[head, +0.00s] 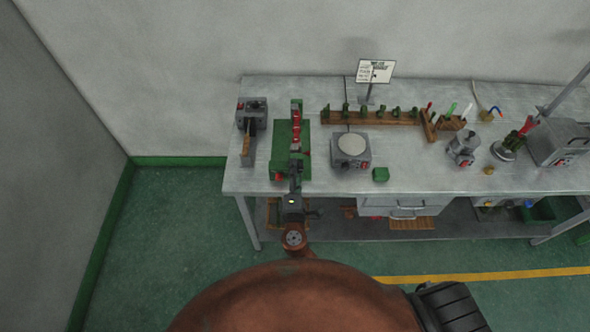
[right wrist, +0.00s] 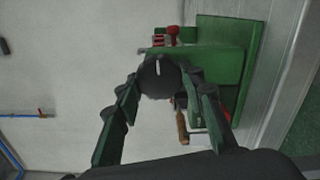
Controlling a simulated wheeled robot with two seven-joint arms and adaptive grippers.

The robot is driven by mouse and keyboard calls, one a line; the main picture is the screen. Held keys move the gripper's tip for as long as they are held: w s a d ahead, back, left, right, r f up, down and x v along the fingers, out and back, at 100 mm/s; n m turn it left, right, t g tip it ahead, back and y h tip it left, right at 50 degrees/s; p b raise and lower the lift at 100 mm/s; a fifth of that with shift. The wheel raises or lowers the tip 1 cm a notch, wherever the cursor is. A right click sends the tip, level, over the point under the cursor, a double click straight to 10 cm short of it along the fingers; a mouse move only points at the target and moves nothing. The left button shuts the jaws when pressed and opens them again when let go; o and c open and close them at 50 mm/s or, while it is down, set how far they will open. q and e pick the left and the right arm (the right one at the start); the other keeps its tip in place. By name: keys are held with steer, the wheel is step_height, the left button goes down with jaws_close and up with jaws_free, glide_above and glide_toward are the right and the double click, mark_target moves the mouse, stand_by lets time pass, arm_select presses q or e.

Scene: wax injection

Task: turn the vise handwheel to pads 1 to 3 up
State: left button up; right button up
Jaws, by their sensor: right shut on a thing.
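The green vise (head: 280,160) stands near the left end of the bench, with red parts along its upright column. It also shows in the right wrist view (right wrist: 222,50). My right gripper (head: 295,182) is at the vise's front side. In the right wrist view its two dark fingers (right wrist: 162,82) are closed around a dark round handwheel (right wrist: 158,76) with a white mark near its top. In the head view the gripper hides the handwheel. The pads' numbers are too small to read. My left gripper is not in view.
A grey device (head: 251,112) stands left of the vise. A round-topped hot plate (head: 351,148) and a small green block (head: 381,174) are to its right. A wooden rack (head: 345,117) and a sign (head: 375,71) stand behind. The bench front (head: 330,185) is mostly clear.

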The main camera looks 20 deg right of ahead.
steer(key=shift+s+d+f+n+p, duration=0.1)
steer(key=shift+n+p, duration=2.35)
steer(key=shift+n, duration=1.8)
steer(key=shift+d+f+n+p, duration=0.1)
steer(key=shift+n+p, duration=2.35)
steer(key=shift+n, duration=2.2)
steer(key=o, duration=1.2)
steer(key=shift+c, duration=0.2)
steer(key=v, duration=1.2)
